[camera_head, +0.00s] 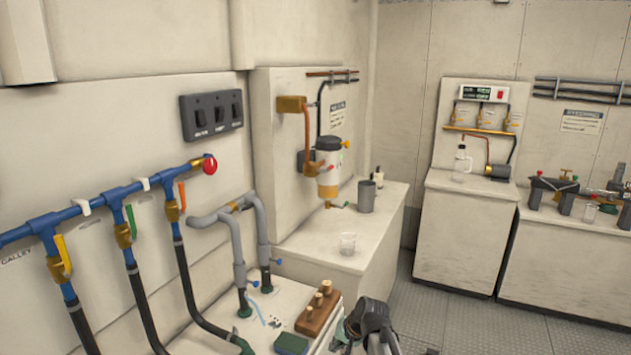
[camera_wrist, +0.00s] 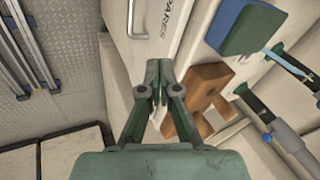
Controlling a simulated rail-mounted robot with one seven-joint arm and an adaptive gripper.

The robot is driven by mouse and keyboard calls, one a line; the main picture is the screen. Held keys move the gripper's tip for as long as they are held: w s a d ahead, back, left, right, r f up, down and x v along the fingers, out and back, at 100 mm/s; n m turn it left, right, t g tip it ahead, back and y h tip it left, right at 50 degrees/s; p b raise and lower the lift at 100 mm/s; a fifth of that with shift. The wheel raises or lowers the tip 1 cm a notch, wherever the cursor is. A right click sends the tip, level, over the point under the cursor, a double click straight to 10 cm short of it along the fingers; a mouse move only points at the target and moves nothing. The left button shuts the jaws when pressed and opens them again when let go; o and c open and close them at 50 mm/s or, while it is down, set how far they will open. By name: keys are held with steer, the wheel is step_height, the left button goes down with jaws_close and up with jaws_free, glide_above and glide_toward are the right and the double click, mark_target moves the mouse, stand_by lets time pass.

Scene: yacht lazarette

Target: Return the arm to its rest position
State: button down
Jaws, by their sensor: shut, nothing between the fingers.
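My gripper (camera_wrist: 158,85) is shut and empty in the wrist view, its two fingers together in front of a white cabinet side marked "SPARES" (camera_wrist: 165,20). In the head view my arm's end (camera_head: 370,320) shows at the bottom, to the right of the counter with the wooden block; its fingertips cannot be made out there. In the wrist view the wooden block (camera_wrist: 212,85) is just right of the fingers; I cannot tell whether they touch it.
In the head view, a wooden block with pegs (camera_head: 318,312) and a green-and-blue sponge-like pad (camera_head: 291,344) lie on the near counter. Blue pipes (camera_head: 90,207) with valves run along the left wall. Grey floor (camera_head: 460,325) is clear at right.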

steer(key=s+d+f+n+g+h, duration=0.1)
steer(key=s+d+f+h, duration=0.1)
steer(key=s+d+f, duration=0.35)
steer(key=s+d+f+n+g+h, duration=0.1)
steer(key=s+d+f, duration=0.15)
steer(key=s, duration=0.65)
steer(key=s+d+f+g+h, duration=0.1)
steer(key=s+d+f+h, duration=0.15)
steer(key=s+f, duration=0.35)
steer(key=s+f+g, duration=0.2)
steer(key=s+f, duration=0.3)
steer(key=s, duration=0.5)
steer(key=s+f+g, duration=0.2)
steer(key=s+f, duration=0.4)
steer(key=s, duration=0.3)
steer(key=s+f+g, duration=0.3)
steer(key=s+f, duration=0.3)
steer(key=s, duration=0.4)
steer(key=shift+s+d+f+y, duration=0.15)
steer(key=shift+s+d+y, duration=0.1)
steer(key=shift+s+y, duration=0.15)
steer(key=shift+w, duration=0.1)
